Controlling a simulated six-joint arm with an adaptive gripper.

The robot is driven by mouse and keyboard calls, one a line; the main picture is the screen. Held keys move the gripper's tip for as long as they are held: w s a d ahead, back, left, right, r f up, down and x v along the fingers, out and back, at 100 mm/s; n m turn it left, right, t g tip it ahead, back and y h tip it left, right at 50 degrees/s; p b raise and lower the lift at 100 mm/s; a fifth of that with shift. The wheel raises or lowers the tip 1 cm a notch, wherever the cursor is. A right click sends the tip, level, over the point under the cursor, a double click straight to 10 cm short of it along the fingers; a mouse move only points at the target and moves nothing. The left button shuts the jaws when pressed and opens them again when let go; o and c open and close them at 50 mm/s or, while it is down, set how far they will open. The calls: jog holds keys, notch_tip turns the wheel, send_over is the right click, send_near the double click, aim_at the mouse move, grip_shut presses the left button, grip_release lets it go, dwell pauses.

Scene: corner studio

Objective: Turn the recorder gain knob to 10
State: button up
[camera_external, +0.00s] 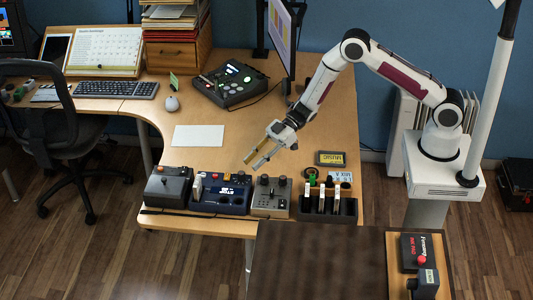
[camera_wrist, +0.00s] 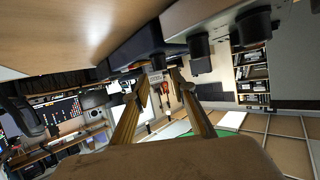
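My gripper (camera_external: 254,162) is open and empty, above the table behind a row of small devices. In the wrist view its two fingers (camera_wrist: 160,78) stand apart with nothing held between them. A blue device (camera_external: 220,193) with a lit display and a beige box (camera_external: 271,197) with dark knobs stand at the table's front edge. A grey box (camera_external: 168,187) is left of them. In the wrist view, dark knobs (camera_wrist: 200,46) stick out from a pale box near the top right. No label is readable, so I cannot tell which device is the recorder or where its knob points.
A black console (camera_external: 231,84) with lit displays stands farther back. A black rack (camera_external: 328,205) with upright pieces is right of the beige box. A white sheet (camera_external: 198,135) lies left of my gripper. A monitor (camera_external: 284,38) stands behind.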

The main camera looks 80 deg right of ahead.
aim_at(242, 172)
jog(key=shift+x, duration=3.4)
grip_shut()
